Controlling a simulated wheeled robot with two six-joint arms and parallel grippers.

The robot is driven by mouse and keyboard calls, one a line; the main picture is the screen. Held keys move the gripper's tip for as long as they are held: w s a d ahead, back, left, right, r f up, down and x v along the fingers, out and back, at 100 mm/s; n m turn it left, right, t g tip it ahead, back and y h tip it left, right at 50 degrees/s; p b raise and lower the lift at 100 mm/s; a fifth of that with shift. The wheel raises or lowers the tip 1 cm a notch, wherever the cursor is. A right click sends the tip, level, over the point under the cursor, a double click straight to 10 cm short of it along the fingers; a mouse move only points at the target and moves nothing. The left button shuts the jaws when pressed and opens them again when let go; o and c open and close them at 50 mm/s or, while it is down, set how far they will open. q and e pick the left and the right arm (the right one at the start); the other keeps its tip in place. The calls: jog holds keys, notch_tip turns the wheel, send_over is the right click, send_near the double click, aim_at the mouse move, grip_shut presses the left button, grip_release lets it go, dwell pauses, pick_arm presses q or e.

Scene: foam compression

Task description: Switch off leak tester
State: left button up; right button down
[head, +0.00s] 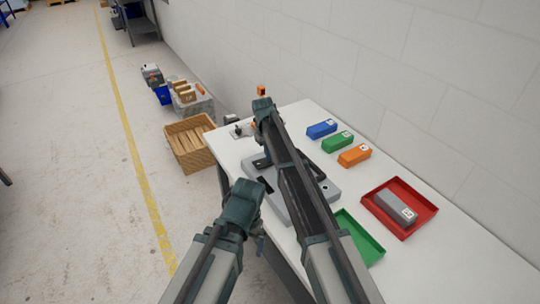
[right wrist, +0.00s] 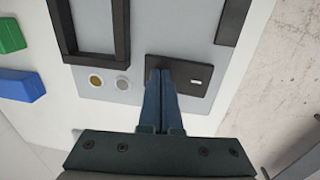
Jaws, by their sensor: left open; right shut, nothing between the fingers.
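The leak tester appears to be the grey flat machine (head: 327,189) on the white table, partly hidden behind my right arm. In the right wrist view its grey top (right wrist: 105,102) carries a black frame (right wrist: 92,55), a brass-coloured round button (right wrist: 95,81), a silver round button (right wrist: 123,83) and a black plate with a small white switch (right wrist: 195,81). My right gripper (right wrist: 162,76) is shut and empty, its tips over the black plate, left of the white switch; contact cannot be told. It also shows in the head view (head: 263,108). My left gripper (head: 259,232) is open near the table's front edge.
A wooden crate (head: 190,146) stands beyond the table.

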jog(key=shift+s+a+r, duration=0.3)
jog(key=shift+a, duration=0.15)
jog(key=shift+r+p, duration=0.1)
jog(key=shift+p, duration=0.2)
notch_tip(320, 180, up, 14)
jog(key=d+p, duration=0.1)
jog(key=p, duration=1.2)
jog(key=shift+w+d+p, duration=0.15)
jog(key=shift+w+p, duration=0.2)
jog(key=shift+w, duration=0.05)
